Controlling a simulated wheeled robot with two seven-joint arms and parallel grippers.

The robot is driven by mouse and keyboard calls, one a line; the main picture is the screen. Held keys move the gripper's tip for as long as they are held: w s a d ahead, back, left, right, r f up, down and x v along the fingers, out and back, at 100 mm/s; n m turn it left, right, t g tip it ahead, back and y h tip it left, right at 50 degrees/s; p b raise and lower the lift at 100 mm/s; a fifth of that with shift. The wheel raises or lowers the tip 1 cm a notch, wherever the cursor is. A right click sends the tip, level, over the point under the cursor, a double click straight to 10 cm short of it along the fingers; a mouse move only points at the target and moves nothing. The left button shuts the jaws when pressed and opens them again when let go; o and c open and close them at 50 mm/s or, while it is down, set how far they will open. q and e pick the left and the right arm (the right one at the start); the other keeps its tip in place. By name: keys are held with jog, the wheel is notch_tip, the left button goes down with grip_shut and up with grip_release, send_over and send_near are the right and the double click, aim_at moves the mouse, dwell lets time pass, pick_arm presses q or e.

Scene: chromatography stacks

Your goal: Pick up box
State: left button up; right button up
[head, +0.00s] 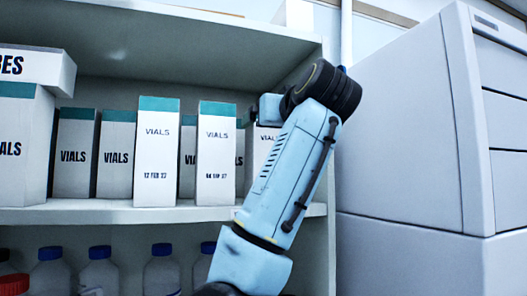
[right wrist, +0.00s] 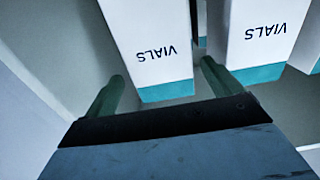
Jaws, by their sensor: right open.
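Several white boxes with teal tops and the word VIALS stand upright on a shelf in the head view. Two stand forward: one dated 12 FEB (head: 157,155) and one dated SEP (head: 216,150). Another vials box (head: 267,138) is partly hidden behind my right arm. My right gripper (right wrist: 160,85) is open and empty in the right wrist view, which shows the boxes upside down. One vials box (right wrist: 148,40) lies ahead between its two fingers; a second (right wrist: 258,38) is beyond the right finger. In the head view the fingertips are hidden. My left gripper is out of view.
The shelf (head: 150,215) has an upper board and a right side wall close to my arm. Larger boxes (head: 22,140) stand at the far left. Capped bottles (head: 100,272) fill the level below. A large grey cabinet (head: 400,130) stands right of the shelf.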

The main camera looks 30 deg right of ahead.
jog(key=p+x, duration=0.2)
jog(key=x, duration=0.4)
jog(key=shift+w+a+f+p, duration=0.1)
jog(key=shift+w+p, duration=0.2)
jog(key=shift+w, duration=0.05)
jog(key=shift+c, duration=0.9)
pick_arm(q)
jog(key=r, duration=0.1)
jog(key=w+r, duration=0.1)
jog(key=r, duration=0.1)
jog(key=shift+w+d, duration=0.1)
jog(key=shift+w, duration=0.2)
pick_arm(e)
jog(key=c, duration=1.3)
jog(key=shift+c, duration=0.2)
